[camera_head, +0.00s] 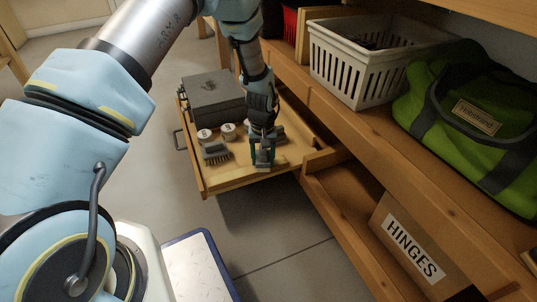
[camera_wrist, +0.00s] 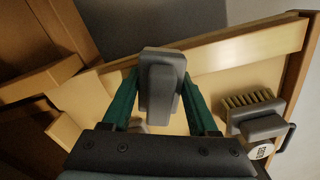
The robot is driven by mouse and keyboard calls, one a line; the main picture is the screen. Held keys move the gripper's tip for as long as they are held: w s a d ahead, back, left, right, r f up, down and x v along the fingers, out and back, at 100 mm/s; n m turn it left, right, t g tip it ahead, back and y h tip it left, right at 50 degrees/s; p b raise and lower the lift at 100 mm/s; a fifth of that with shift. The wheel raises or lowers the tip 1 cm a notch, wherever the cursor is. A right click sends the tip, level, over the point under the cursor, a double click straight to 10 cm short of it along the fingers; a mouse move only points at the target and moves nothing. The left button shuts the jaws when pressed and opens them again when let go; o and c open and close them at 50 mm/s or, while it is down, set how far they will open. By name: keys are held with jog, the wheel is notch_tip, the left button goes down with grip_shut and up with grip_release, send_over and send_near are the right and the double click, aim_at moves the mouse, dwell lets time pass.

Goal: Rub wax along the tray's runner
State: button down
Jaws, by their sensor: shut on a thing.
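The wooden tray (camera_head: 203,180) is pulled out of the bench like a drawer. Its near side edge, a pale wooden strip (camera_wrist: 245,55), crosses the wrist view on a slant; I cannot tell which part of it is the runner. My gripper (camera_head: 262,156) points down at that near side and is shut on a grey block (camera_wrist: 162,75), which I take to be the wax. The green fingers (camera_wrist: 160,92) stand on either side of the block. The block overlaps the strip in the wrist view; whether it touches is unclear.
In the tray are a grey box (camera_head: 214,98), a brush (camera_head: 215,152) and two white-lidded tins (camera_head: 228,129). A white basket (camera_head: 345,62) and a green bag (camera_head: 470,125) stand on the bench. A box marked HINGES (camera_head: 408,245) is below.

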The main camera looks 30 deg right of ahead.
aim_at(241, 173)
jog(key=shift+w+a+f+p, duration=0.15)
jog(key=shift+a+p, duration=0.55)
jog(key=shift+a, duration=0.85)
jog(key=shift+w+a+r+p, duration=0.15)
jog(key=shift+a+p, duration=0.5)
jog(key=shift+a, duration=0.85)
jog(key=shift+w+a+f, duration=0.1)
jog(key=shift+a+f, duration=0.2)
jog(key=shift+a, duration=0.55)
jog(key=shift+r+p, duration=0.1)
jog(key=shift+p, duration=0.2)
jog(key=shift+d+r+p, duration=0.1)
jog(key=shift+r+p, duration=2.3)
jog(key=shift+r, duration=0.6)
notch_tip(241, 173, up, 3)
jog(key=shift+p, duration=1.2)
jog(key=shift+w, duration=0.1)
